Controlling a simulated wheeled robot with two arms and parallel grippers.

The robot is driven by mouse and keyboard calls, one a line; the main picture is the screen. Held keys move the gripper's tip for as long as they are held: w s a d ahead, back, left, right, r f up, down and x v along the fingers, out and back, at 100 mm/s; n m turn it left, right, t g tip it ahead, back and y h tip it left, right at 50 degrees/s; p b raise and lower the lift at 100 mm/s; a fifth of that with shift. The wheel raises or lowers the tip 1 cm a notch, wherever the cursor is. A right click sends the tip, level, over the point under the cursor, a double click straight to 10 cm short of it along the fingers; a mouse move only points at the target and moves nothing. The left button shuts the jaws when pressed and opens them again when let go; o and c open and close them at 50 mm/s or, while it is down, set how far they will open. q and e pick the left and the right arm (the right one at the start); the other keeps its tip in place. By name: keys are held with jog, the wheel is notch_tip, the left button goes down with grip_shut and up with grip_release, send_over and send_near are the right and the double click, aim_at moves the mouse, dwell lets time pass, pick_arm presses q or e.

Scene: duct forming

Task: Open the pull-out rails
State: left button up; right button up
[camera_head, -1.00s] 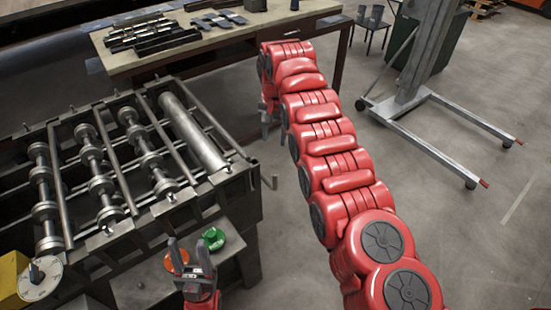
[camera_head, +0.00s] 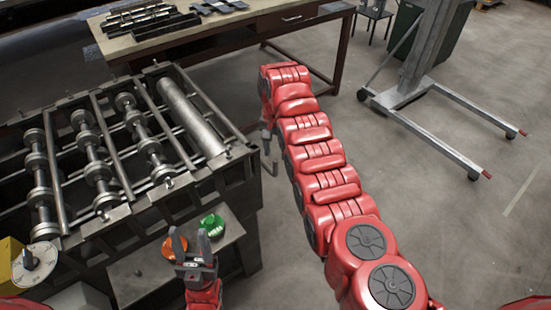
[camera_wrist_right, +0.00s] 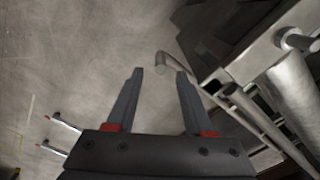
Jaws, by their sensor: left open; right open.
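The roller machine (camera_head: 125,165) with its long rails and shafts fills the left of the head view. A bent metal rod (camera_head: 271,164), like a handle, sticks out at its right end. In the right wrist view the rod (camera_wrist_right: 192,78) reaches from the machine toward the space between my fingertips. My right gripper (camera_wrist_right: 160,74) is open and empty, its fingers either side of the rod's end; contact cannot be told. In the head view my right gripper (camera_head: 267,138) is mostly hidden by its arm. My left gripper (camera_head: 190,236) is open and empty near the machine's front.
Green (camera_head: 212,225) and orange (camera_head: 174,247) round parts sit on a low shelf (camera_head: 140,283) by my left gripper. A yellow box with a dial (camera_head: 36,263) is at lower left. A workbench (camera_head: 190,35) stands behind.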

aim_at(275, 158)
notch_tip(275, 158, down, 5)
jog(key=shift+f, duration=0.1)
jog(key=shift+c, duration=0.4)
jog(key=shift+w, duration=0.1)
grip_shut()
dwell(1.0)
